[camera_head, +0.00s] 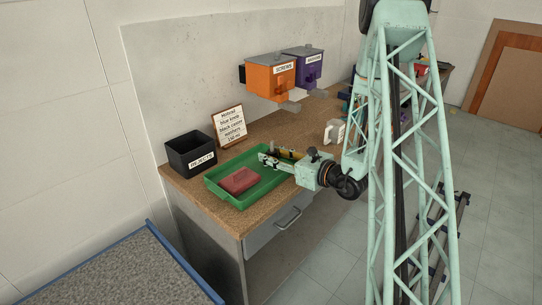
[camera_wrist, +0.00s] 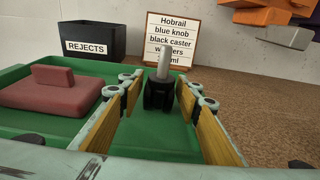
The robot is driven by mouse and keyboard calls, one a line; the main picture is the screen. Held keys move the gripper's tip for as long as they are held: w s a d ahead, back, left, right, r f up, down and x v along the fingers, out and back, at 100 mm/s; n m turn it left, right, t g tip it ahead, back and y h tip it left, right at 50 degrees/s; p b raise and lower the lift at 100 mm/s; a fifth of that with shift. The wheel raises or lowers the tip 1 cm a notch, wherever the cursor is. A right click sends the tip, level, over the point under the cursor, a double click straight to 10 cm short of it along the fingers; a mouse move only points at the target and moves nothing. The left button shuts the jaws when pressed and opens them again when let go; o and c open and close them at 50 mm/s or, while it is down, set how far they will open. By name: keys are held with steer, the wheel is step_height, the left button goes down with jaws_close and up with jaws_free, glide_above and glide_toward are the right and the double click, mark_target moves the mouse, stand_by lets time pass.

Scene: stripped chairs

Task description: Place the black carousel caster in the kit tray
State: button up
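The black caster (camera_wrist: 158,96) has a dark body and a grey stem pointing up. In the wrist view it stands upright between and just beyond my fingertips, against the green kit tray (camera_wrist: 100,128). My gripper (camera_wrist: 160,88) is open, with a gap on each side of the caster. In the head view my gripper (camera_head: 268,157) is low over the far right part of the kit tray (camera_head: 213,190). The caster is hard to make out there. I cannot tell whether its base touches the tray floor.
A dull red block-shaped part (camera_head: 239,181) lies in the tray; it also shows in the wrist view (camera_wrist: 52,92). A black REJECTS bin (camera_head: 190,154) and a list sign (camera_head: 229,126) stand behind. Orange (camera_head: 270,77) and purple (camera_head: 304,65) dispensers hang on the wall.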

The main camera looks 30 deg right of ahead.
steer(key=shift+r, duration=0.2)
steer(key=shift+p+v, duration=0.85)
steer(key=shift+v, duration=5.2)
